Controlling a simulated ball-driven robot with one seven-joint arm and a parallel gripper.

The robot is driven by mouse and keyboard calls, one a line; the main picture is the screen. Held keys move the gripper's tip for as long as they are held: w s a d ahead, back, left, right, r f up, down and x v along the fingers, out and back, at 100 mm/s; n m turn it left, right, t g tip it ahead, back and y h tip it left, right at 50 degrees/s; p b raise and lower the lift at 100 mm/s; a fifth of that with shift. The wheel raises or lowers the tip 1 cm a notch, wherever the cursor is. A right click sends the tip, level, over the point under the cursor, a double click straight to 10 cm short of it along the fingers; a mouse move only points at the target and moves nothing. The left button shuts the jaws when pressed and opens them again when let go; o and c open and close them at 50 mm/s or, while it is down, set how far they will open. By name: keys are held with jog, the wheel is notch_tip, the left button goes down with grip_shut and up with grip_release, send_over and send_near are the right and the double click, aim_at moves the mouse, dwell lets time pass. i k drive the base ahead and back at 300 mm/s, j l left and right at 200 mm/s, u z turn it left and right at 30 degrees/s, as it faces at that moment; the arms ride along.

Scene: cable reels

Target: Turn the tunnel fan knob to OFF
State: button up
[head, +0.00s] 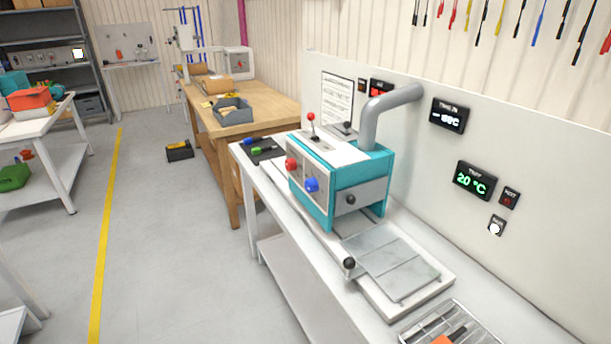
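A teal machine (326,190) with a white top stands on the white bench. Its front face carries a red knob (291,165) and a blue knob (311,185). A dark knob (351,200) sits on the grey panel on its right side. Labels beside these knobs are too small to read, so I cannot tell which one is the tunnel fan knob or where it points. A red-tipped lever (311,118) stands on top. My gripper is not in view.
The white bench (285,260) runs along the grey wall panel. A grey duct (382,112) rises from the machine. A display (474,180) reads 20 °C. A wire tray (470,325) sits at the lower right. Open floor (160,260) lies left of the bench; a wooden table (265,110) stands behind.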

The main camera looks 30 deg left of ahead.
aim_at(311, 185)
jog(key=i+j+u, duration=0.85)
jog(key=i+u, duration=0.3)
jog(key=k+j, duration=0.05)
jog(key=k, duration=0.05)
